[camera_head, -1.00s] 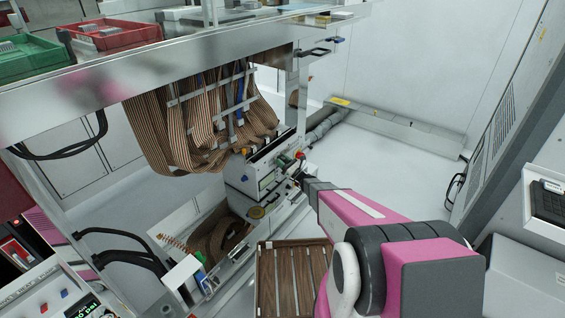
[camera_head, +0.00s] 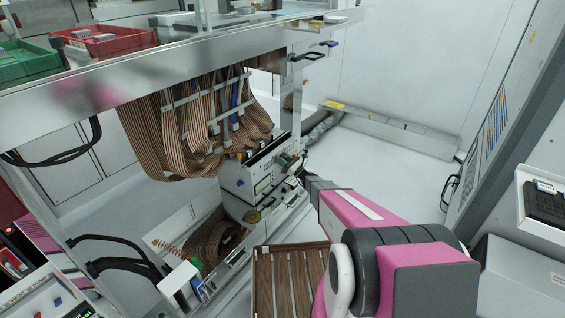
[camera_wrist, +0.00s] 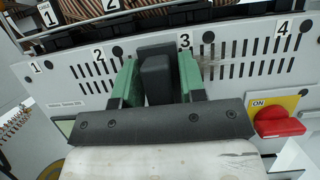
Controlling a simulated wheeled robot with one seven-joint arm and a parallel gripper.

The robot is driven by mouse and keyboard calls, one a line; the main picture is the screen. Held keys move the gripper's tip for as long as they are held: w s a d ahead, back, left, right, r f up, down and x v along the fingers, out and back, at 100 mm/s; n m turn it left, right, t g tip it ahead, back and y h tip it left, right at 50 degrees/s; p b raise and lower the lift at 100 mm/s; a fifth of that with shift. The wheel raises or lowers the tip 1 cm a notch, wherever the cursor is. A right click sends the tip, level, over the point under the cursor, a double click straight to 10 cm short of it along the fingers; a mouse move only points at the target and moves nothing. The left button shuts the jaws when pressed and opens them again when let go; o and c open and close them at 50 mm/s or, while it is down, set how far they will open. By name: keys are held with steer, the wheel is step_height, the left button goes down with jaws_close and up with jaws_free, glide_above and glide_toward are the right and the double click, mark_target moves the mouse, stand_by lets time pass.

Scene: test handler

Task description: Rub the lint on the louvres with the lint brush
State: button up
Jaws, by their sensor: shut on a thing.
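The lint brush (camera_wrist: 155,80) is a dark block between the green fingers of my gripper (camera_wrist: 157,72) in the wrist view. My gripper is shut on it. The brush is in front of a light grey panel with rows of louvres (camera_wrist: 258,47), numbered 1 to 4. It overlaps the panel between numbers 2 and 3; I cannot tell if it touches. A faint brownish-grey smudge, possibly lint (camera_wrist: 207,62), shows right of the right finger below number 3. In the head view, my gripper (camera_head: 294,168) is at the right end of the grey unit (camera_head: 245,182), and the brush is too small to make out.
A red knob (camera_wrist: 280,122) on a yellow ON plate sits right of my gripper. Striped ribbon cables (camera_head: 165,135) hang above the unit, under the metal bench edge (camera_head: 150,72). A brown slatted crate (camera_head: 262,285) stands below. The floor (camera_head: 385,165) behind my arm is open.

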steer(key=shift+w+d, duration=1)
steer(key=shift+w, duration=0.2)
steer(key=shift+w+d, duration=0.95)
steer(key=shift+w, duration=0.3)
steer(key=shift+w+d, duration=1)
steer(key=shift+w, duration=0.2)
steer(key=shift+s, duration=0.15)
steer(key=shift+s+a, duration=1.1)
steer(key=shift+s, duration=0.3)
steer(key=shift+s+a, duration=1.65)
steer(key=shift+s, duration=0.2)
steer(key=shift+s+a, duration=1.65)
steer(key=shift+s, duration=0.2)
steer(key=shift+s+a, duration=0.55)
steer(key=shift+a, duration=0.05)
steer(key=s+d, duration=0.4)
steer(key=shift+d, duration=0.3)
